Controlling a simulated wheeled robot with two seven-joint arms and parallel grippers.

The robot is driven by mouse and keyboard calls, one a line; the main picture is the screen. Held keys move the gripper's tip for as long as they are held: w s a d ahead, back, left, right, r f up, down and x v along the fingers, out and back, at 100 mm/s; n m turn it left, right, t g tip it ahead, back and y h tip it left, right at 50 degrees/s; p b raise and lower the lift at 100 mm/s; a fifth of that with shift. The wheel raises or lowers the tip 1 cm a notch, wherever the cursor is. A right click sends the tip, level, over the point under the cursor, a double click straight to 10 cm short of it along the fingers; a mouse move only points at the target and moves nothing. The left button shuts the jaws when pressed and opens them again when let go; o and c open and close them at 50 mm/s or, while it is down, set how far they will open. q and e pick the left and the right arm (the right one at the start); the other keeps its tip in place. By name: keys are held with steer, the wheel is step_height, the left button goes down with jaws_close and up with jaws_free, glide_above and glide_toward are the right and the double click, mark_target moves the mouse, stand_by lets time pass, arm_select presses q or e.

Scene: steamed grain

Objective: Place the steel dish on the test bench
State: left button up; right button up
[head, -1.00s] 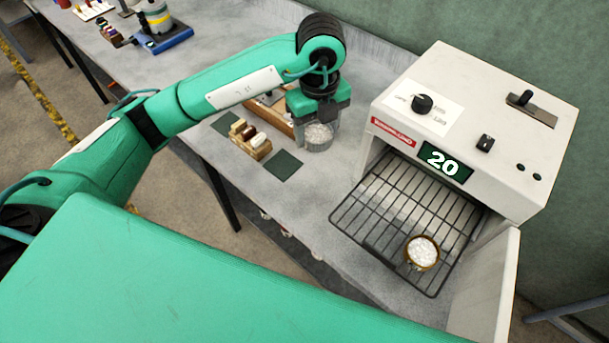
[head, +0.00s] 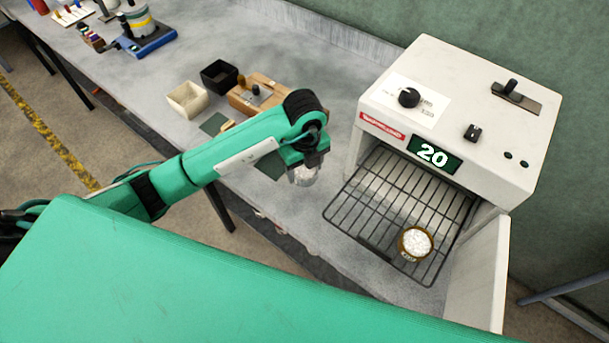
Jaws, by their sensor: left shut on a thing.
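My left gripper (head: 304,162) is shut on a silvery, rounded vessel (head: 303,178), by its look the steel dish. It hangs over the front part of the grey bench (head: 290,205), left of the oven. Fingers and wrist hide its upper part, and I cannot tell whether it touches the bench. A brownish dish with white grains (head: 416,240) stands on the wire rack (head: 375,205) of the oven. My right gripper is not in view.
The white oven (head: 455,110) is open, its display reading 20. Behind my arm are a black box (head: 219,74), a cream box (head: 187,98) and a wooden block (head: 248,94). Dark green mats (head: 214,123) are partly hidden by my arm. A blue-based device (head: 146,40) stands far left.

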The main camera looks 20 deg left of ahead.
mark_target(305, 175)
arm_select(q)
steer(key=shift+f, duration=0.35)
step_height(305, 175, down, 3)
steer(key=shift+f+p, duration=0.2)
steer(key=shift+p, duration=0.25)
steer(key=shift+f, duration=0.45)
steer(key=shift+f, duration=0.15)
steer(key=o, duration=1)
